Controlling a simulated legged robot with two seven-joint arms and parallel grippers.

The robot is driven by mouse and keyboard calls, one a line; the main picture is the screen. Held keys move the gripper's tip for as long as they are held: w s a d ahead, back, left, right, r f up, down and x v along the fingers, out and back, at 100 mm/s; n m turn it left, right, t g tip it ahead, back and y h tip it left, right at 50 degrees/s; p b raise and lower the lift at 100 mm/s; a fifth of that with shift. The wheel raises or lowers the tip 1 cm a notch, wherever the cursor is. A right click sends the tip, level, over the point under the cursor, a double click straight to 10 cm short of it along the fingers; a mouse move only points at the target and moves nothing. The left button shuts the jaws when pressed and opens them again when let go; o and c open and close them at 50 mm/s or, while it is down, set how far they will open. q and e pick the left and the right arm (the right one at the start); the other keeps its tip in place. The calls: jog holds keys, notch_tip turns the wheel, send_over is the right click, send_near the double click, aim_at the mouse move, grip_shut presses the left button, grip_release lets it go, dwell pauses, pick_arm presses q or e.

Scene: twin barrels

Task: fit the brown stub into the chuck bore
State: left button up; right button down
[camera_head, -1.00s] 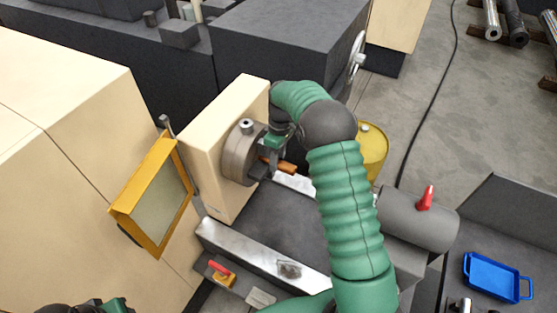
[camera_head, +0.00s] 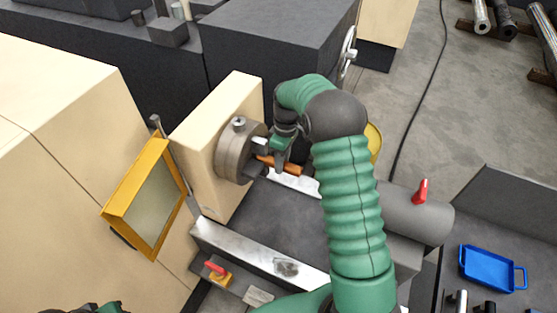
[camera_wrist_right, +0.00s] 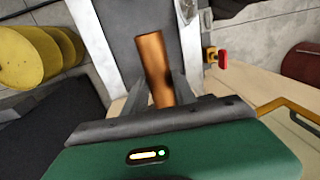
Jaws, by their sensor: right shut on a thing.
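The brown stub (camera_head: 281,165) is a copper-brown cylinder held in my right gripper (camera_head: 278,160), just in front of the chuck (camera_head: 233,152). In the right wrist view the stub (camera_wrist_right: 155,66) stands between the two fingers of the right gripper (camera_wrist_right: 165,92), which are shut on it. The chuck is a grey disc on the cream headstock. Its bore is hidden by its angle and by my gripper. The stub's left end is close to the chuck face; I cannot tell whether they touch. My left arm shows only as a green bit at the lower left edge; its fingers are out of view.
The orange-framed guard (camera_head: 146,198) stands open left of the headstock. The lathe bed (camera_head: 265,255) lies below, with the grey tailstock and its red lever (camera_head: 420,190) at right. A blue tray (camera_head: 492,268) and a yellow barrel (camera_wrist_right: 35,55) are farther off.

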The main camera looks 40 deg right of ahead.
aim_at(269, 158)
jog(key=shift+s+d+r, duration=0.1)
jog(key=shift+s+d, duration=0.2)
jog(key=shift+s, duration=0.4)
jog(key=shift+s+d, duration=0.45)
jog(key=shift+s, duration=0.35)
dwell(1.0)
jog(key=shift+w+a+p, duration=0.3)
jog(key=shift+w+a, duration=0.25)
jog(key=shift+w, duration=0.55)
jog(key=shift+w+a+p, duration=0.35)
jog(key=shift+w+a, duration=0.25)
jog(key=shift+w, duration=0.45)
jog(key=shift+w+a+p, duration=0.3)
jog(key=shift+w+a, duration=0.25)
jog(key=shift+w, duration=0.55)
jog(key=shift+w, duration=0.1)
dwell(0.3)
jog(key=c, duration=1.1)
grip_release()
jog(key=shift+o, duration=0.9)
jog(key=shift+a, duration=0.15)
